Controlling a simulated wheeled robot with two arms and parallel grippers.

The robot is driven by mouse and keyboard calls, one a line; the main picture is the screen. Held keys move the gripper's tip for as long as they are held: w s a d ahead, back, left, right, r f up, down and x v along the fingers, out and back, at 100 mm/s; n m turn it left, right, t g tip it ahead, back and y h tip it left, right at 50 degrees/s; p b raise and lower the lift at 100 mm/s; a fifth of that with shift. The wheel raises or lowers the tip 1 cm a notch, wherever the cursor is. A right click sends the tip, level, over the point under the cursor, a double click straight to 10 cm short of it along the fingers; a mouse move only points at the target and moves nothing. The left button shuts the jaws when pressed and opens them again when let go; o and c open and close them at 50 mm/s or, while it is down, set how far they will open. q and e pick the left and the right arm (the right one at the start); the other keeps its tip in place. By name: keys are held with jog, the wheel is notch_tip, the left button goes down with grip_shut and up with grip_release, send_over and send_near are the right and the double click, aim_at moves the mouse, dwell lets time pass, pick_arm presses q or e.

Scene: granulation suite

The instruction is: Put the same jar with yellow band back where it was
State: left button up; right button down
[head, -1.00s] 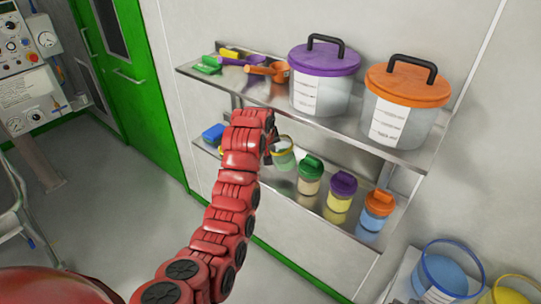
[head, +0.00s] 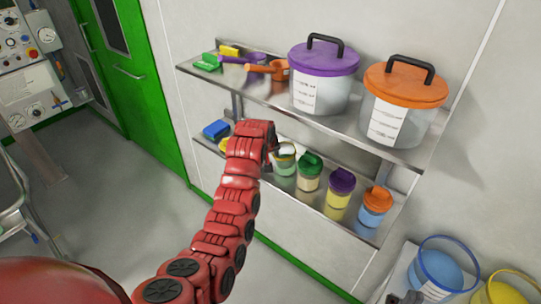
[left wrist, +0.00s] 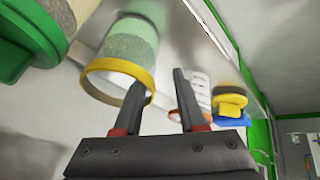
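The jar with the yellow band (head: 284,164) is clear with pale green contents. It stands on the lower shelf, left of the green-lidded jar (head: 309,172). In the left wrist view the jar (left wrist: 128,45) is at the upper left, its yellow band (left wrist: 112,68) around its open rim. My left gripper (head: 270,147) is just left of the jar. In the left wrist view its fingers (left wrist: 160,80) are apart with nothing between them. One finger overlaps the band's edge; I cannot tell whether it touches. A dark part of my right gripper (head: 408,298) shows at the bottom edge.
Purple-lidded (head: 340,194) and orange-lidded (head: 375,207) jars stand farther right on the lower shelf. A blue item (head: 216,130) lies at its left end. The upper shelf (head: 260,92) overhangs, holding two large tubs and scoops. Tubs stand at lower right.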

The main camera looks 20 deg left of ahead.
pick_arm(q)
jog(key=shift+r+p, duration=0.1)
jog(key=shift+p, duration=0.35)
jog(key=shift+s, duration=0.1)
jog(key=p+v, duration=0.6)
jog(key=v, duration=1.1)
jog(key=shift+a, duration=0.1)
